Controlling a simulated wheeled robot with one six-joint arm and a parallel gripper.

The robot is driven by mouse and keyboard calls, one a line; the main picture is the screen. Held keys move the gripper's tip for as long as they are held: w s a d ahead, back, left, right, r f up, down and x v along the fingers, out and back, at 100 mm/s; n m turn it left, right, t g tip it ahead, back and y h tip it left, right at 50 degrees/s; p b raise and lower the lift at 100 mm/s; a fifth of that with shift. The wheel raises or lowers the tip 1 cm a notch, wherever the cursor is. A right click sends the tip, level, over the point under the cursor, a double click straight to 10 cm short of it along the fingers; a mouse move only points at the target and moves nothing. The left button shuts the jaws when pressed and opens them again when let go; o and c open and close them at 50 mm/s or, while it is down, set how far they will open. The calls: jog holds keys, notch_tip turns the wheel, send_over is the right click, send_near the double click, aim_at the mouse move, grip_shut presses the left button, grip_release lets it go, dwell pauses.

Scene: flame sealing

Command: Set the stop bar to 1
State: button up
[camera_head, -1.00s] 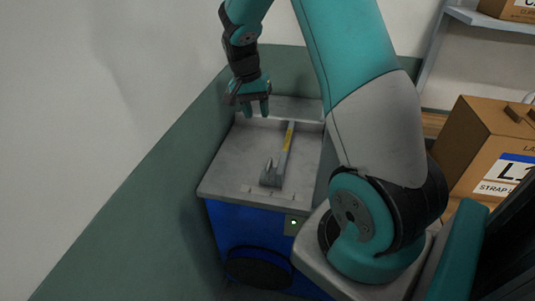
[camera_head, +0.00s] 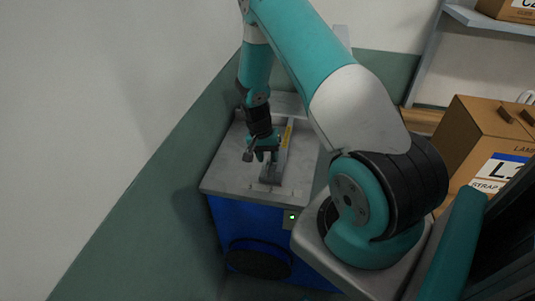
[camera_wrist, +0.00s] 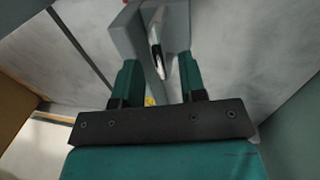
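The stop bar looks to be the grey bar with a yellow label (camera_head: 287,133) that lies along the grey machine top (camera_head: 222,172). Its block-shaped front end (camera_head: 271,174) sits near a pale marked strip (camera_head: 262,189) at the front edge; the marks are too small to read. My gripper (camera_head: 261,157) points down over the bar, just behind the block, and partly hides it. In the wrist view the fingers (camera_wrist: 158,70) stand apart, with the grey block (camera_wrist: 176,22) beyond and partly between them. I cannot tell whether they touch it.
The machine has a blue body (camera_head: 231,222) and a small panel with a green light (camera_head: 292,217). A green and white wall closes off the left and back. Cardboard boxes (camera_head: 457,145) and a shelf (camera_head: 487,21) stand on the right. The machine top's left side is clear.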

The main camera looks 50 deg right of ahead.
aim_at(282, 164)
jog(key=shift+f, duration=0.1)
grip_shut()
jog(key=shift+s+d, duration=0.4)
jog(key=shift+s, duration=0.3)
jog(key=shift+s+d, duration=0.45)
jog(key=shift+s, duration=0.25)
jog(key=shift+s+d, duration=0.4)
jog(key=shift+s, duration=0.3)
grip_release()
jog(key=shift+s+d, duration=0.1)
jog(key=shift+s, duration=0.05)
jog(key=shift+w+r+b, duration=0.25)
jog(key=shift+b, duration=0.05)
notch_tip(282, 164, up, 17)
jog(key=w+a+b, duration=0.2)
jog(key=b, duration=0.1)
jog(key=shift+w+f, duration=0.2)
jog(key=shift+w, duration=0.1)
